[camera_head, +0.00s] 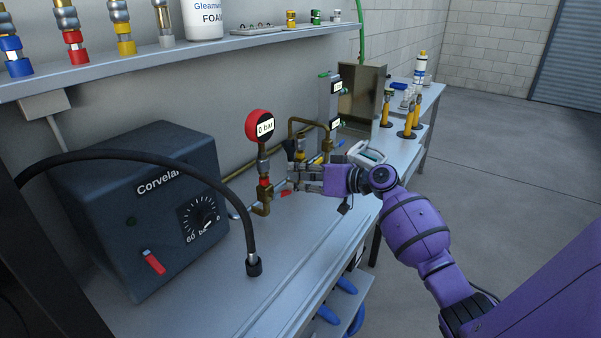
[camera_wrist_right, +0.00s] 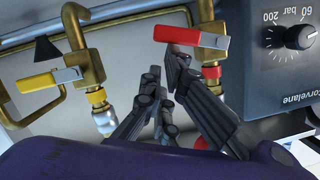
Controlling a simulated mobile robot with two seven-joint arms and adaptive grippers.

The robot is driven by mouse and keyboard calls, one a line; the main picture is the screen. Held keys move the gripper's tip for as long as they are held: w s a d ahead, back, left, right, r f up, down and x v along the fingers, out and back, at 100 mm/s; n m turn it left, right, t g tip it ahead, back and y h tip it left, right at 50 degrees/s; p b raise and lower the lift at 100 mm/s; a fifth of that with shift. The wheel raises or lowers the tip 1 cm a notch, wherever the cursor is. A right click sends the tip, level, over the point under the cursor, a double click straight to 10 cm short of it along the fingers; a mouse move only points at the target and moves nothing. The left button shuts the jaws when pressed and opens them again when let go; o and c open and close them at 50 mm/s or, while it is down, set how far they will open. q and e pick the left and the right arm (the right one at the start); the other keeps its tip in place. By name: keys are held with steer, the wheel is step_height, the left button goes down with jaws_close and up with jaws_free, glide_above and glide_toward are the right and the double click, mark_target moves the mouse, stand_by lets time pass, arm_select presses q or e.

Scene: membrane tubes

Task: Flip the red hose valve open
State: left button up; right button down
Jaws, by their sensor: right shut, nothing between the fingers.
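The red valve lever (camera_wrist_right: 191,37) lies across the top of a brass valve in the right wrist view, its handle pointing left. In the head view its red end (camera_head: 286,192) shows low beside the brass pipe, just left of my fingers. My right gripper (camera_head: 297,179) is shut and empty. In the right wrist view its fingertips (camera_wrist_right: 166,72) are just below the red lever; one finger is touching or very near it. My left gripper is not in view.
A yellow-levered valve (camera_wrist_right: 50,80) stands beside the red one. The red gauge (camera_head: 260,126) reads 0 bar above the pipe. A dark Corvelane box (camera_head: 150,200) and a black hose (camera_head: 245,215) are on the left. The front bench strip (camera_head: 310,245) is clear.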

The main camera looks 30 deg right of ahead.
step_height(320, 180, down, 6)
steer(key=m+y+b, duration=0.1)
steer(key=m, duration=0.2)
steer(key=m+y+b, duration=0.1)
steer(key=m+b, duration=0.1)
steer(key=m, duration=0.1)
steer(key=shift+r, duration=0.2)
steer(key=shift+f+b, duration=0.25)
steer(key=shift+b, duration=0.1)
steer(key=shift+s+a+f+b, duration=0.15)
steer(key=shift+a+f+b, duration=0.15)
steer(key=shift+f+b, duration=0.25)
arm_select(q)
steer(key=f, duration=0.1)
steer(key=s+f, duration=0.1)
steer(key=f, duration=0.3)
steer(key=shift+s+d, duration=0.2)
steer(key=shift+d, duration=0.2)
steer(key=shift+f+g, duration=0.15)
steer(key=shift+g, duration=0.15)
arm_select(e)
steer(key=shift+a+f, duration=0.1)
